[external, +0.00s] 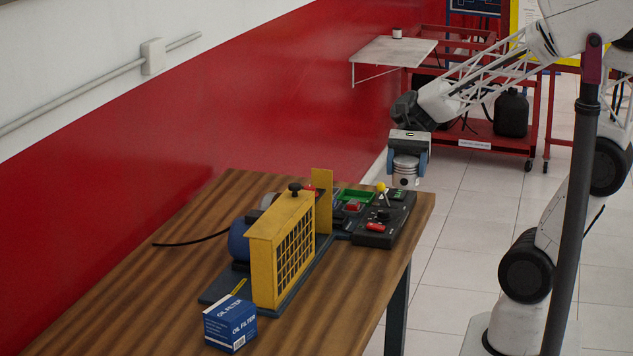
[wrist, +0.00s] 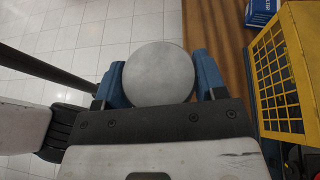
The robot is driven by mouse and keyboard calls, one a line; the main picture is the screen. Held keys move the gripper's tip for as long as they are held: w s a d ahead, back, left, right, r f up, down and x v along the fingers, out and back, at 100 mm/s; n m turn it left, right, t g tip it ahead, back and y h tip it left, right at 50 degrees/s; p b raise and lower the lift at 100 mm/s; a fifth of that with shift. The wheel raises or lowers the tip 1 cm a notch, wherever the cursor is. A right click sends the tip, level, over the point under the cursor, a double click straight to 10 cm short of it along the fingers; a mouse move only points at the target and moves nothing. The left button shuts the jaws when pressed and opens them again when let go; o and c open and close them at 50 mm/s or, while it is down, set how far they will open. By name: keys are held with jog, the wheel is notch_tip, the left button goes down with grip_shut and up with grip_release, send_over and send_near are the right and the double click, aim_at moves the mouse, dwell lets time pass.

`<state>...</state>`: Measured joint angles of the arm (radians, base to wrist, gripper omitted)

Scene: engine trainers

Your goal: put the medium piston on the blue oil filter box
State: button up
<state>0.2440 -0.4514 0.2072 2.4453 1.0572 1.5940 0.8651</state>
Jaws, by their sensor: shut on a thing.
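My gripper (external: 407,160) is shut on a grey metal piston (external: 405,170) and holds it in the air above the far right end of the wooden table. In the wrist view the piston's round flat top (wrist: 158,73) sits between the two blue fingers. The blue and white oil filter box (external: 230,322) stands on the table at the near end, well away from the piston. A corner of the box also shows at the top of the wrist view (wrist: 261,10). I cannot tell the piston's size against others, as no other piston is in view.
A yellow-caged engine trainer (external: 280,250) stands on the wooden table (external: 150,290) between my gripper and the box. A black control panel (external: 385,220) with a yellow-knobbed lever sits at the far end. The near left of the table is clear. A red cart (external: 480,130) stands behind.

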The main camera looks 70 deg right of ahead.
jog(key=n+g, duration=0.1)
jog(key=w+f+n+g, duration=0.1)
jog(key=g, duration=0.1)
jog(key=f+n+g+h, duration=0.1)
jog(key=n, duration=0.1)
jog(key=shift+w+a+f+g, duration=0.1)
jog(key=shift+w+a+g, duration=0.05)
jog(key=shift+a+g, duration=0.25)
jog(key=w+a+f+n+t+h, duration=0.15)
jog(key=w+a+n+h, duration=0.35)
jog(key=w+n+h, duration=0.7)
jog(key=w+a+n+t+h, duration=0.2)
jog(key=w+a+n+h, duration=0.5)
jog(key=n+h, duration=0.8)
jog(key=w+a+r+n+t+y, duration=0.2)
jog(key=w+a+n+t, duration=0.35)
jog(key=a, duration=0.45)
jog(key=w+a+r+n+t+y, duration=0.2)
jog(key=w+a+n+t+y, duration=0.15)
jog(key=a+n+t, duration=0.5)
notch_tip(320, 180, down, 11)
jog(key=a+m+g, duration=0.1)
jog(key=a, duration=0.1)
jog(key=shift+g, duration=0.35)
